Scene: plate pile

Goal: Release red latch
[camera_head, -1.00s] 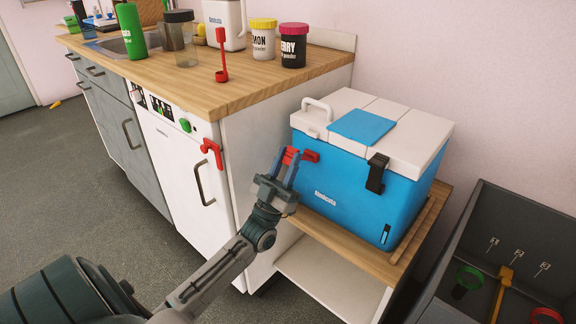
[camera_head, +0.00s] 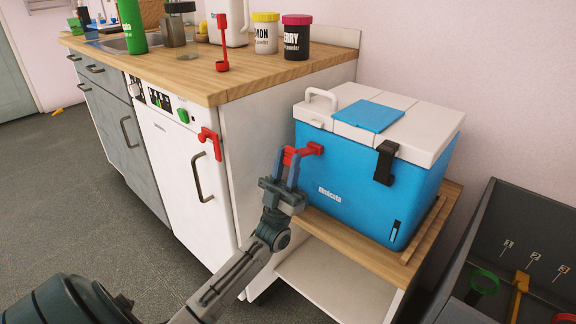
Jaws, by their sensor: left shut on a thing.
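A blue cooler (camera_head: 338,176) with a white lid (camera_head: 408,128) stands on a low wooden shelf. Its red latch (camera_head: 313,149) is at the left end of its front, under the lid edge. My left gripper (camera_head: 287,159) is in front of this latch, its two fingers upright, shut on the red latch's outer part, which sticks out from the cooler. The fingers hide some of it. A black latch (camera_head: 384,163) sits over the lid edge at the right and looks closed. The lid looks down. My right gripper is not in view.
The white appliance (camera_head: 175,175) left of the cooler has its own red handle (camera_head: 210,141). The wooden counter (camera_head: 235,79) holds jars and a red scoop (camera_head: 222,64). A dark bin (camera_head: 485,235) stands at the right.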

